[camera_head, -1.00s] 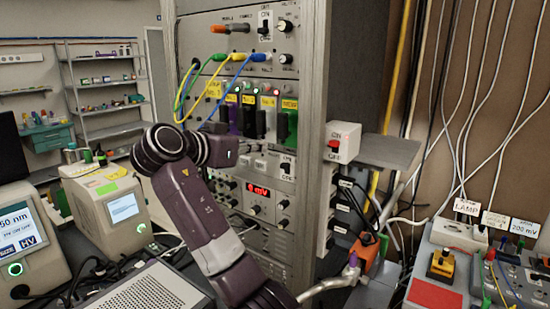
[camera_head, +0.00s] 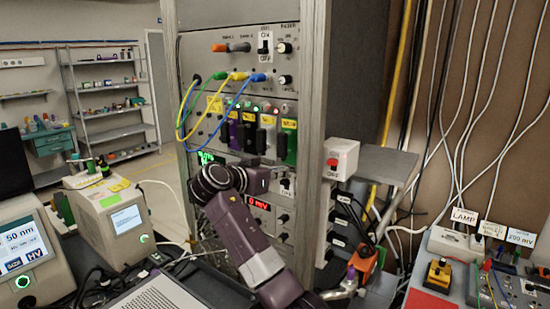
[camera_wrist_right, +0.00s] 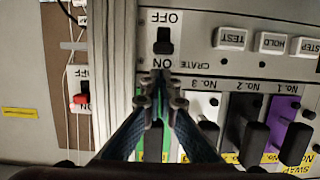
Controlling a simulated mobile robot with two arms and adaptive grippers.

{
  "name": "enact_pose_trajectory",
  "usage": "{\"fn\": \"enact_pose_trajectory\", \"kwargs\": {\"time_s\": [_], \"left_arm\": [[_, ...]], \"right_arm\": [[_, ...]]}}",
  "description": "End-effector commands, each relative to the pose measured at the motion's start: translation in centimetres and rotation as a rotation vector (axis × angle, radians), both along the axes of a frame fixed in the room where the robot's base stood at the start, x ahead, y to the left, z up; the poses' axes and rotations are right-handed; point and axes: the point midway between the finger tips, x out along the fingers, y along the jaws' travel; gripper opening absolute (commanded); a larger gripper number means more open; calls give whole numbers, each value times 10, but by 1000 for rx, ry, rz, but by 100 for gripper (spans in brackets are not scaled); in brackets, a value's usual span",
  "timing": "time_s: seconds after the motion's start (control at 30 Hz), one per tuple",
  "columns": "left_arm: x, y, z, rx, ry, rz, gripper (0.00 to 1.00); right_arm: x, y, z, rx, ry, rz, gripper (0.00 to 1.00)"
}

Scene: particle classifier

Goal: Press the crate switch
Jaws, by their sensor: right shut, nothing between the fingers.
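The crate switch (camera_wrist_right: 163,42) is a black lever on a light panel in the right wrist view. That view is upside down, with OFF at the picture top and ON and CRATE lower. In the head view the switch (camera_head: 287,185) shows small on the rack, just right of my right wrist. My right gripper (camera_wrist_right: 160,82) is shut and empty. In the wrist view its fingertips lie just below the lever, near the ON label. I cannot tell whether they touch the panel. My left gripper is out of view.
Coloured modules (camera_head: 290,143) with dark handles sit above the crate panel. TEST (camera_wrist_right: 232,38) and HOLD (camera_wrist_right: 271,43) buttons are beside the switch. A boxed red switch (camera_head: 335,162) is on the rack's side. Yellow, green and blue cables (camera_head: 207,100) hang in front of the rack's left.

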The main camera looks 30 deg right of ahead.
Motion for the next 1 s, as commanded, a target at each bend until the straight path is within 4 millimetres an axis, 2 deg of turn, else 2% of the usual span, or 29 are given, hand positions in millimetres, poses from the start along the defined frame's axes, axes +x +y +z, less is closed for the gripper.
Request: {"fn": "enact_pose_trajectory", "kwargs": {"time_s": [0.03, 0.23, 0.57, 1.0], "left_arm": [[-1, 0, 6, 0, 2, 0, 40], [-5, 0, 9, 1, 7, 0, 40], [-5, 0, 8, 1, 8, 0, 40], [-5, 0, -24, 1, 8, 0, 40]], "right_arm": [[0, 0, -3, -2, 2, 0, 0], [0, 0, -15, -2, -1, 1, 0], [0, 0, -17, -1, -3, 0, 0], [0, 1, -47, 0, -3, 0, 0]]}}
